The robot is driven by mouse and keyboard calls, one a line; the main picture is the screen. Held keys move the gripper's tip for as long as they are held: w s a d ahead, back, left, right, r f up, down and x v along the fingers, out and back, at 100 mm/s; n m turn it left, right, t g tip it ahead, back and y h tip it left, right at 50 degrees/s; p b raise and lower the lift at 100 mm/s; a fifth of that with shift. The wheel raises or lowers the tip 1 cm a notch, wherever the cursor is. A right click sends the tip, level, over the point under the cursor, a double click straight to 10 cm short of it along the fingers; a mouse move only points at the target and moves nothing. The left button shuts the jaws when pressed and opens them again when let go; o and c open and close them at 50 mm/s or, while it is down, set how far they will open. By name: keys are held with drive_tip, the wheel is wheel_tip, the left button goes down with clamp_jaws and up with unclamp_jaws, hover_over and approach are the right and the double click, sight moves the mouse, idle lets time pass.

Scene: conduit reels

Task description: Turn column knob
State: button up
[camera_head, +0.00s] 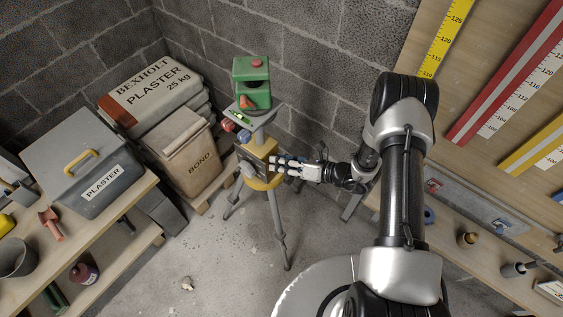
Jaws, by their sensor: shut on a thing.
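A tripod stands on the floor in front of the block wall, with a green levelling device (252,88) on its grey top plate. Below the plate is a yellow collar (262,183) around the column. My gripper (274,163) reaches in from the right at the collar's right side. Its fingers are shut on the column knob, which they mostly hide. I cannot tell how far the knob is turned. Small red, green and blue parts show at the left of the top plate.
A grey plaster toolbox (88,172) sits on the left bench. A wooden rack with measuring staffs (508,72) is at the right. Floor in front of the tripod is clear.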

drive_tip(key=shift+r, duration=0.1)
drive_tip(key=shift+s+a+n+t+h, duration=0.15)
drive_tip(key=shift+n+t+h, duration=0.5)
drive_tip(key=shift+n, duration=0.65)
drive_tip(key=shift+s+a+n+t+h, duration=0.15)
drive_tip(key=shift+n+t+h, duration=0.5)
drive_tip(key=shift+n, duration=0.65)
drive_tip(key=shift+d, duration=0.1)
drive_tip(key=o, duration=1.1)
drive_tip(key=shift+c, duration=0.2)
drive_tip(key=v, duration=0.8)
drive_tip(key=shift+r, duration=0.1)
